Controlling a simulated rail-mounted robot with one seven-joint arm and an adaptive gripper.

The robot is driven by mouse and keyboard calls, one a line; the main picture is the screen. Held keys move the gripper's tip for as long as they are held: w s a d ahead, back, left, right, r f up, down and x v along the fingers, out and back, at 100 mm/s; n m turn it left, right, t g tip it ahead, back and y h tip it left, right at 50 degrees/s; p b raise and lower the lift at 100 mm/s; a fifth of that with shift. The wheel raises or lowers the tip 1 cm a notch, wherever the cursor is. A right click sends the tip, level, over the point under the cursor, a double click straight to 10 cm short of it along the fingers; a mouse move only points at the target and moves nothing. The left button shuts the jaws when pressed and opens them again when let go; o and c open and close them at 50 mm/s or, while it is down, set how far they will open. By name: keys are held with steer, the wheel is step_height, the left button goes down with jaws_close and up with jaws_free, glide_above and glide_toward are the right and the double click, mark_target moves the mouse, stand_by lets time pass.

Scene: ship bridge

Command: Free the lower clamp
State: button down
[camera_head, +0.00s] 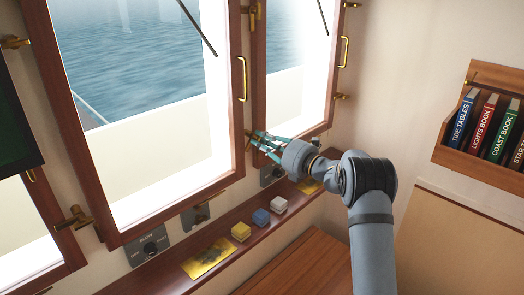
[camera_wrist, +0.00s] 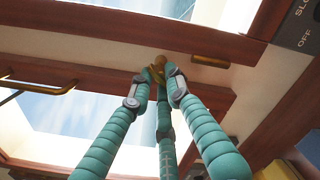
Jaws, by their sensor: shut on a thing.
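The lower clamp (camera_head: 249,136) is a brass fitting on the post between the two wood-framed windows, low down beside the right window (camera_head: 296,70). My gripper (camera_head: 256,138) has teal fingers and reaches it from the right. In the wrist view my gripper (camera_wrist: 157,77) has its fingertips closed around the brass clamp handle (camera_wrist: 157,71). The fingers hide part of the clamp, so its exact angle is hard to tell. A separate brass piece (camera_wrist: 210,62) sits on the wood just right of it.
A wooden ledge below the windows carries yellow (camera_head: 241,231), blue (camera_head: 261,217) and white (camera_head: 279,204) blocks and a brass plate (camera_head: 208,258). Another brass clamp (camera_head: 75,218) is at the left. A brass pull handle (camera_head: 344,52) projects from the right window. A book rack (camera_head: 475,165) hangs at right.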

steer(key=n+b, duration=0.4)
steer(key=b, duration=0.1)
steer(key=n+b, duration=0.2)
steer(key=shift+d+f+n+b, duration=0.15)
steer(key=shift+f+n+b, duration=0.25)
steer(key=shift+r, duration=0.1)
steer(key=shift+r+n+b, duration=0.15)
steer(key=shift+n+b, duration=0.2)
steer(key=shift+n, duration=0.05)
steer(key=c, duration=1.7)
jaws_free()
steer(key=shift+w, duration=0.1)
steer(key=shift+r, duration=0.1)
